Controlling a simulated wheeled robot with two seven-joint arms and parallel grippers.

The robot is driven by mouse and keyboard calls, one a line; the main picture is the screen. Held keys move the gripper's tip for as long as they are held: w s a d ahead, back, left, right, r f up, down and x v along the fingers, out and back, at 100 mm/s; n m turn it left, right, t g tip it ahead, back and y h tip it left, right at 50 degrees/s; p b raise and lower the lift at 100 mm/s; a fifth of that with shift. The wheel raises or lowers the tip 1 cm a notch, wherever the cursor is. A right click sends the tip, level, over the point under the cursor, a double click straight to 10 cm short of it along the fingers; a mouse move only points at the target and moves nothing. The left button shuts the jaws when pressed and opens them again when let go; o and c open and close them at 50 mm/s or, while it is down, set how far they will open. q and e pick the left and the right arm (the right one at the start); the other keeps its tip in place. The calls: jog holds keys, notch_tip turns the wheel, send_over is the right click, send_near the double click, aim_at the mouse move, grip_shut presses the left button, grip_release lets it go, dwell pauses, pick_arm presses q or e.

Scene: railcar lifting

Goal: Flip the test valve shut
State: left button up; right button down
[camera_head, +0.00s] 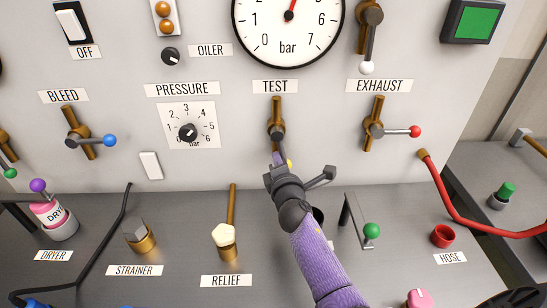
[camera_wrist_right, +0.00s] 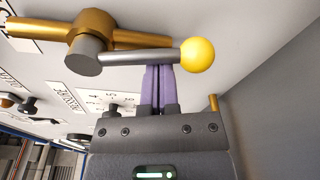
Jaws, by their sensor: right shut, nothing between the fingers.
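The test valve (camera_head: 277,118) is a brass fitting on an upright brass pipe under the TEST label (camera_head: 275,87). Its grey lever points down, roughly in line with the pipe, and ends in a yellow knob (camera_head: 290,163), partly hidden by my right gripper (camera_head: 277,157). In the right wrist view, the brass valve body (camera_wrist_right: 92,28), lever (camera_wrist_right: 135,58) and yellow knob (camera_wrist_right: 198,54) show clearly. My right gripper (camera_wrist_right: 159,70) is shut and empty, its purple fingers right at the lever's side near the knob. I cannot tell whether they touch. My left gripper is not in view.
The exhaust valve (camera_head: 375,128) with a red-knobbed lever is to the right. The pressure dial (camera_head: 188,130) and blue-knobbed bleed valve (camera_head: 80,138) are to the left.

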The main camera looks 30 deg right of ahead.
jog(key=n, duration=0.1)
jog(key=d+n+p, duration=0.1)
jog(key=s+d+n+p, duration=0.1)
jog(key=shift+r+g, duration=0.3)
jog(key=shift+r, duration=0.1)
jog(key=n+p, duration=0.1)
jog(key=n, duration=0.1)
jog(key=d+r+n+p, duration=0.1)
jog(key=n+p, duration=0.1)
jog(key=s+d+r+n+h+p, duration=0.1)
jog(key=n+p, duration=0.1)
jog(key=shift+d+g, duration=0.2)
jog(key=shift+g, duration=0.2)
jog(key=shift+s+d+r+n+h+p, duration=0.2)
jog(key=shift+r+n+p, duration=0.3)
jog(key=shift+n+p, duration=0.5)
jog(key=shift+s+d+r+n+h+p, duration=0.1)
jog(key=shift+d+r+n+h+p, duration=0.25)
jog(key=shift+n+p, duration=0.6)
jog(key=shift+a+r, duration=0.1)
jog(key=shift+r, duration=0.05)
